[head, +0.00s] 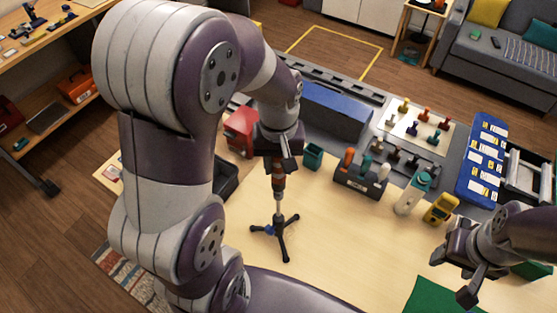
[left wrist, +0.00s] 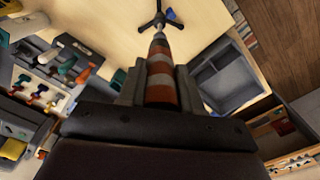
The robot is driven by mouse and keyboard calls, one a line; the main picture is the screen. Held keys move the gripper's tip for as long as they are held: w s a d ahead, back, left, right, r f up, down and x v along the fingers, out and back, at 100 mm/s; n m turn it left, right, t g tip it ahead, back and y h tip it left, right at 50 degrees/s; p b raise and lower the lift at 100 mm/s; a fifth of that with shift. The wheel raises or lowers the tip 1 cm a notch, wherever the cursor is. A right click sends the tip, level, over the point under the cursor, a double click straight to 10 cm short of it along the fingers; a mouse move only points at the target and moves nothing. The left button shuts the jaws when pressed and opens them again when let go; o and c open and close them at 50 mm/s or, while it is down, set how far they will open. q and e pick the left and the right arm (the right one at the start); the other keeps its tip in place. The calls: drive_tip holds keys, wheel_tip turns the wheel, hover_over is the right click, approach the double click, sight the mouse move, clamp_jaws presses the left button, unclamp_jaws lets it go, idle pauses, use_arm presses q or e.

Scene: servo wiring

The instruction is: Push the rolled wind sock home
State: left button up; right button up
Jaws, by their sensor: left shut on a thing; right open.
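The rolled wind sock (head: 278,182), striped orange-red and grey, points downward from my left gripper (head: 278,163). In the left wrist view the sock (left wrist: 161,72) sits between the two fingers of the left gripper (left wrist: 160,92), which are shut on it. A small black tripod stand (head: 283,243) with a blue part at its base stands on the table directly below; it also shows in the left wrist view (left wrist: 157,22). The sock's lower end is in line with the stand's upright; I cannot tell how far they overlap. My right gripper (head: 464,277) is open and empty at the right.
A teal cup (head: 313,156), a tool caddy (head: 361,177), a bottle (head: 413,193) and a yellow meter (head: 440,209) stand right of the stand. A dark open bin (left wrist: 224,75) is beside it. A green mat (head: 440,297) lies in front; the table between is clear.

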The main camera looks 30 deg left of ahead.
use_arm(q)
drive_tip(key=shift+f+b, duration=1.05)
drive_tip(key=shift+f, duration=0.5)
drive_tip(key=o, duration=1.1)
drive_tip(key=shift+r, duration=0.1)
wheel_tip(320, 180, up, 4)
drive_tip(key=shift+w+r+b, duration=0.15)
drive_tip(key=shift+b, duration=0.4)
drive_tip(key=r+p, duration=0.2)
drive_tip(key=r, duration=0.1)
drive_tip(key=r+p, duration=0.3)
drive_tip(key=r, duration=0.1)
drive_tip(key=shift+s+r, duration=0.2)
drive_tip(key=shift+r, duration=0.05)
drive_tip(key=shift+r+p, duration=0.5)
drive_tip(key=shift+p, duration=0.25)
drive_tip(key=shift+w+f, duration=0.1)
